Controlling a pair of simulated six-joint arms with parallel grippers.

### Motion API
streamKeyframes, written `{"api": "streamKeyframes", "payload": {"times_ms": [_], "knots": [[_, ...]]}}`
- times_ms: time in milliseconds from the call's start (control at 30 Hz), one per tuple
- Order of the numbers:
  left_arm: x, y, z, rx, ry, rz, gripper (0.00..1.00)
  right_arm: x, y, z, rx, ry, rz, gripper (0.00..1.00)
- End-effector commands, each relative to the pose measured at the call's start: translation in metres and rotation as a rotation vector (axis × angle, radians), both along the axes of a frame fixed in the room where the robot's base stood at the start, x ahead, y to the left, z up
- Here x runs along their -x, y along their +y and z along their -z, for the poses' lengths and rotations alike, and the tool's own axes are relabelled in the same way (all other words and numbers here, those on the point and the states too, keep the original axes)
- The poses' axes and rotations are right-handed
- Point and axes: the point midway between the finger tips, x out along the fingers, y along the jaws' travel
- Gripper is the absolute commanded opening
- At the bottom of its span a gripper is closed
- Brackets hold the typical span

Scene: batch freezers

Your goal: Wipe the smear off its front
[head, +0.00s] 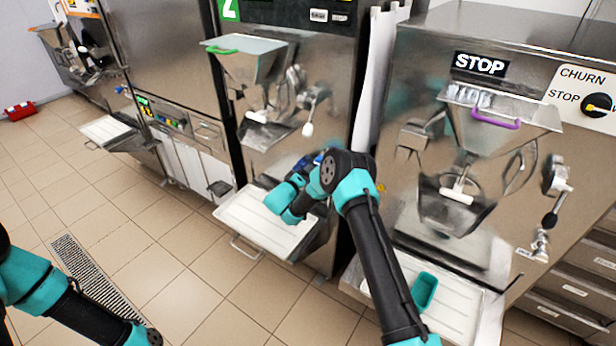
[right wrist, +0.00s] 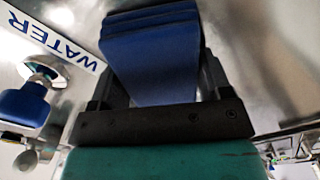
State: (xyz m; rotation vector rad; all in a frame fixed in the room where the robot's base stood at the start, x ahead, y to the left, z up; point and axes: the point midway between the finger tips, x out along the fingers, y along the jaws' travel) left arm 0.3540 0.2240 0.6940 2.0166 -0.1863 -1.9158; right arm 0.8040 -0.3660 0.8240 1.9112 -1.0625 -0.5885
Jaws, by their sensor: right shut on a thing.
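My right gripper (head: 306,163) is in front of the steel front of the machine marked 2 (head: 285,150), partly hidden by my own arm. In the right wrist view it is shut on a blue folded cloth (right wrist: 150,62), which sticks out beyond the jaws. The cloth appears close to the steel surface; I cannot tell whether it touches. I cannot make out a smear on this front; the arm covers part of it. A small orange-yellow mark (head: 381,187) shows at the left of the right machine (head: 400,210). My left gripper is outside the head view.
A WATER label (right wrist: 55,38) and a blue-handled tap (right wrist: 25,105) are beside the cloth. Below the gripper is a white tray (head: 245,225). A teal container (head: 424,291) sits on the right machine's shelf (head: 460,310). Hoppers and spouts jut out above.

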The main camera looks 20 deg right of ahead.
Motion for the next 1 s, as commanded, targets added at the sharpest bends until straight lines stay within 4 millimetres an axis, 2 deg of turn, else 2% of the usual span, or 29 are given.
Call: {"api": "streamKeyframes", "payload": {"times_ms": [300, 733, 1000], "knots": [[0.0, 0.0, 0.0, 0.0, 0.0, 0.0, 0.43, -0.019, 0.01, 0.0, 0.0, -0.001, -0.001, 0.46], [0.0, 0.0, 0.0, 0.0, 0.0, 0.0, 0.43, -0.022, 0.01, -0.001, -0.001, -0.003, 0.001, 0.46], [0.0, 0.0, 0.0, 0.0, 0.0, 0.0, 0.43, -0.036, 0.019, -0.001, -0.002, -0.004, 0.001, 0.46]]}}
